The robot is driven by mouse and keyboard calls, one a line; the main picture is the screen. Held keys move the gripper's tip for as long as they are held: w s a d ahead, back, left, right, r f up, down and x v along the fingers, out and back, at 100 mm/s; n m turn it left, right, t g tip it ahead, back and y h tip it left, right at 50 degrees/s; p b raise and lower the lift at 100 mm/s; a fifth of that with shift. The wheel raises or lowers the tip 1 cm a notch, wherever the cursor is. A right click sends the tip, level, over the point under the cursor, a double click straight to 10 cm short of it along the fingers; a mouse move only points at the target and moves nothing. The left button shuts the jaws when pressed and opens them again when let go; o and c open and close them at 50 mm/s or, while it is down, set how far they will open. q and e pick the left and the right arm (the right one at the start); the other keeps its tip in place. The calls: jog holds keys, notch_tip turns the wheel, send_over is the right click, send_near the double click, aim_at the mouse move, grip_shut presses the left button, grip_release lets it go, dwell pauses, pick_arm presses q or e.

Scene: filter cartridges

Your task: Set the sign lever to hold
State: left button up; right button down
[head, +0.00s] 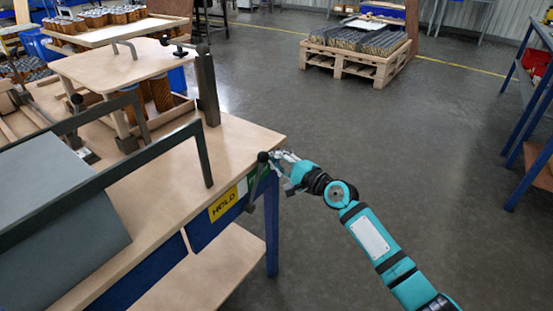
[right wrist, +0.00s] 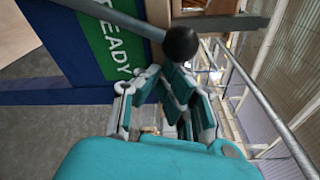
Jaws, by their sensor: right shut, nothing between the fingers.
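The sign lever (right wrist: 128,20) is a grey rod ending in a black ball knob (right wrist: 181,44). In the head view its knob (head: 262,156) is at the table's front right corner, by the green READY panel (head: 259,180). The yellow HOLD panel (head: 223,204) is to the left of it on the blue table edge. In the right wrist view the rod crosses beside the green READY panel (right wrist: 115,45). My right gripper (head: 284,166) is shut and empty, close to the knob; its fingers (right wrist: 166,82) appear just below the knob in the wrist view. Whether they touch cannot be told. My left gripper is out of view.
The wooden table (head: 235,140) carries a dark bar frame (head: 195,125), a grey sloped panel (head: 60,210) and a raised board (head: 130,62) with a clamp post. A pallet (head: 350,62) and blue shelving (head: 530,130) stand beyond. The floor right of the table is clear.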

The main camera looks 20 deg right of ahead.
aim_at(263, 160)
jog(key=s+a+r+n+p, duration=0.1)
jog(key=a+n, duration=0.1)
jog(key=s+a+r+n+p, duration=0.2)
jog(key=shift+s+a+r+t, duration=0.1)
jog(key=shift+r+t, duration=0.1)
jog(key=shift+t, duration=0.2)
jog(key=s+a+n, duration=0.1)
jog(key=s+a+n+p, duration=0.1)
jog(key=a+n, duration=0.1)
jog(key=s+a+n+p, duration=0.1)
jog(key=s+a+n, duration=0.1)
jog(key=shift+r+t+y, duration=0.25)
jog(key=shift+t+y, duration=0.05)
jog(key=shift+y, duration=0.1)
jog(key=shift+s+a+f+n, duration=0.15)
jog(key=shift+s+a+n, duration=0.25)
jog(key=shift+a+n, duration=0.25)
jog(key=shift+s+a+f+n, duration=0.15)
jog(key=shift+s+a+n, duration=0.3)
jog(key=shift+n, duration=0.3)
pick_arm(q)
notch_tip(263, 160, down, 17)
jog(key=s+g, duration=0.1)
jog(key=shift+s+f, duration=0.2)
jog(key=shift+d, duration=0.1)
pick_arm(e)
jog(key=shift+s+a+f, duration=0.1)
jog(key=shift+f, duration=0.1)
